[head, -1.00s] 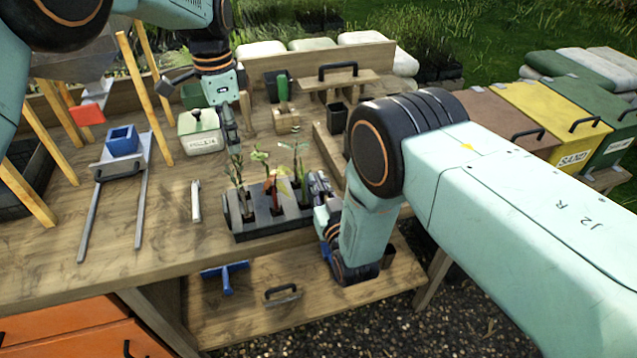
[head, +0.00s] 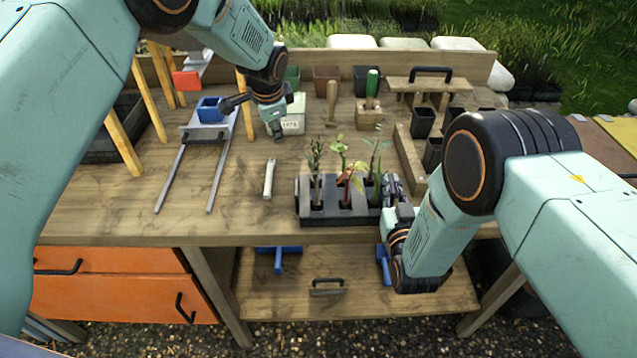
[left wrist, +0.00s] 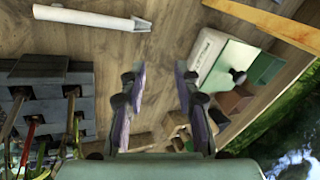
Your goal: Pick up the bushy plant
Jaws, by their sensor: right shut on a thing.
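A dark tray (head: 325,216) with slots stands at the bench's front edge and holds three plants. The left one (head: 315,155) has a thin stem with small dark leaves and looks bushiest. The middle one (head: 340,150) has pale leaves and a reddish stem; the right one (head: 377,165) is green. My right gripper (head: 393,192) is shut on the tray's right end. My left gripper (head: 278,132) hangs behind and left of the plants, in front of a white box. In the left wrist view its fingers (left wrist: 160,90) are apart with nothing between; plants show at lower left (left wrist: 70,105).
A white tube (head: 269,178) lies left of the tray. A white box (head: 293,115) with a green lid, a wooden block with a green-handled tool (head: 370,112) and dark pots (head: 422,122) stand behind. A metal rack with a blue block (head: 209,110) is at left.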

